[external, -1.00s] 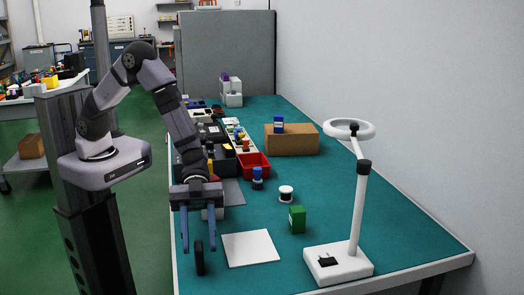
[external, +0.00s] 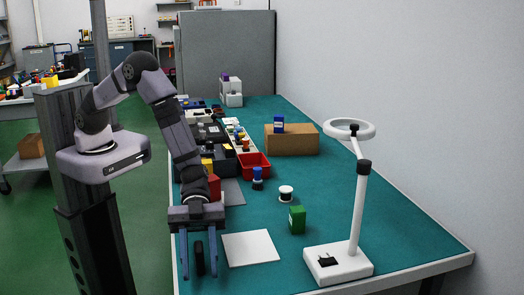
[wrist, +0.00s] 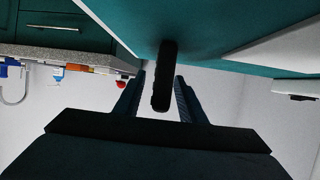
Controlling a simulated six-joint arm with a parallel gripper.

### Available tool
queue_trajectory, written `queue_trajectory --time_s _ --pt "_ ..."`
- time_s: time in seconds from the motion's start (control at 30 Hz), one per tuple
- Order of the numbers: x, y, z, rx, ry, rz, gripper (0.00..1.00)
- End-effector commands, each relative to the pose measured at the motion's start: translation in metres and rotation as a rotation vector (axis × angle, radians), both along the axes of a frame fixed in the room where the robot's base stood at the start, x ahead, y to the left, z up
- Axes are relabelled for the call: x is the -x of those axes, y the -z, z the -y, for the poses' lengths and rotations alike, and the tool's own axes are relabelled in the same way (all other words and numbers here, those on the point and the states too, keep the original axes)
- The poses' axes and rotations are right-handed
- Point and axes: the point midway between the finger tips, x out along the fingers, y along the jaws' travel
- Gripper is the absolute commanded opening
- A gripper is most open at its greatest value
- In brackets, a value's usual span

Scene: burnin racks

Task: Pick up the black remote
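The black remote (external: 199,258) stands upright near the left front edge of the teal bench. It also shows in the wrist view (wrist: 164,75) as a dark, narrow shape. My gripper (external: 198,272) points down over it, with one finger on each side. Gaps show between the remote and both fingers, so the gripper is open and not clamped on it. In the wrist view my gripper (wrist: 159,78) has the remote's near end between its fingers.
A white square pad (external: 250,249) lies just right of my gripper. A green box (external: 297,219), a white spool (external: 286,192) and a white-based ring lamp (external: 338,265) stand farther right. A red bin (external: 254,165) and other trays sit behind. The bench's left edge is close.

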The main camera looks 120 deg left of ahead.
Motion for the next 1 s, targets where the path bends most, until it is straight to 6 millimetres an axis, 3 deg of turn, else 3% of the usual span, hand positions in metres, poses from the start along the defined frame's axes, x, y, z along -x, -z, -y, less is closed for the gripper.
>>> queue_trajectory --time_s 0.07,0.1,0.23,0.67,1.0 --pt "0.0 0.0 0.0 0.0 0.0 0.0 0.37" --pt "0.0 0.0 0.0 0.0 0.0 0.0 0.32" --pt "0.0 0.0 0.0 0.0 0.0 0.0 0.01" --pt "0.0 -0.005 0.0 0.001 -0.001 0.002 0.0" --pt "0.0 -0.048 0.0 0.0 0.001 0.006 0.0"
